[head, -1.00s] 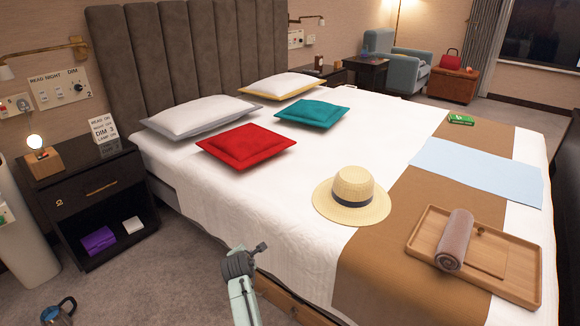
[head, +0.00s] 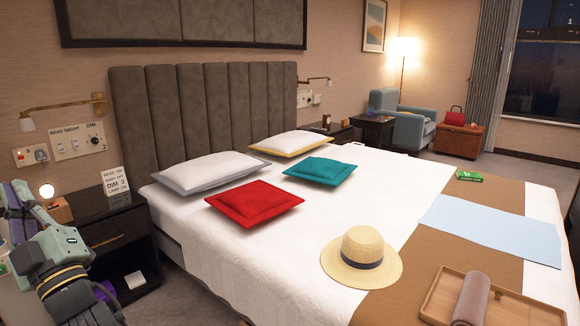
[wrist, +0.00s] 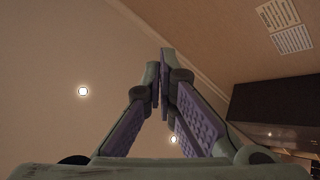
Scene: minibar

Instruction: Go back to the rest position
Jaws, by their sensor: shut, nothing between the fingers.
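My gripper (wrist: 162,85) shows in the wrist view with its two purple-padded fingers brought together at the tips. Nothing is between them. It points up toward the ceiling (wrist: 60,60), where small round lights show. In the head view my arm is folded up at the lower left, in front of the nightstand.
The black nightstand (head: 128,232) stands close behind my arm, with a small lit lamp (head: 47,191) and a sign card (head: 115,181) on top. The bed (head: 300,235) fills the middle, holding cushions, a straw hat (head: 358,246) and a wooden tray (head: 437,300).

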